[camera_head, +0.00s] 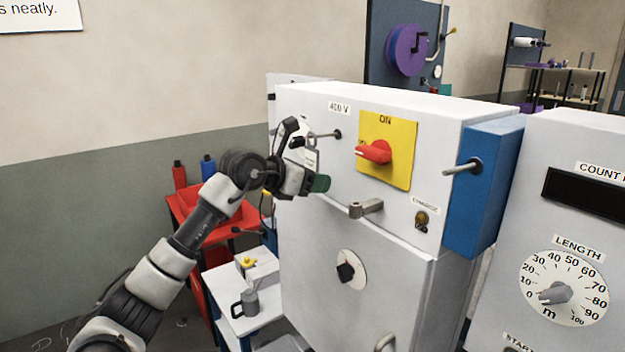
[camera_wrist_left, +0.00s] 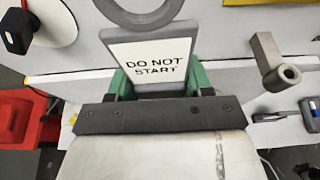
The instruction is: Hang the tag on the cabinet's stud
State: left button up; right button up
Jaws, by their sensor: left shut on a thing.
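The tag (camera_wrist_left: 150,60) is a white and grey plate reading "DO NOT START", with a grey ring at its top. My left gripper (camera_wrist_left: 160,85), with green fingertips, is shut on its lower part. In the head view the tag (camera_head: 312,157) stands upright above my left gripper (camera_head: 318,183), in front of the grey cabinet (camera_head: 310,240). The stud (camera_head: 325,135), a thin rod with a dark base, sticks out of the cabinet below the "400 V" label. The tag's top is close to the stud's free end; I cannot tell whether the ring is around it. My right gripper is out of view.
A yellow plate with a red switch (camera_head: 375,152) is right of the stud. A grey handle (camera_head: 366,208) juts out below it. A blue box (camera_head: 487,190) is on the cabinet's right side. A red bin (camera_head: 200,212) and a small white table (camera_head: 245,315) stand at left.

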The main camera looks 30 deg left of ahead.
pick_arm(q)
jog(key=shift+f, duration=0.15)
jog(key=o, duration=1.1)
jog(key=shift+s, duration=0.1)
jog(key=b+v, duration=0.1)
jog(key=v, duration=0.2)
jog(key=b+v, duration=0.1)
jog(key=v, duration=0.2)
jog(key=b+v, duration=0.2)
jog(key=shift+s+a+f, duration=0.1)
jog(key=shift+s+a, duration=0.15)
jog(key=shift+s, duration=0.15)
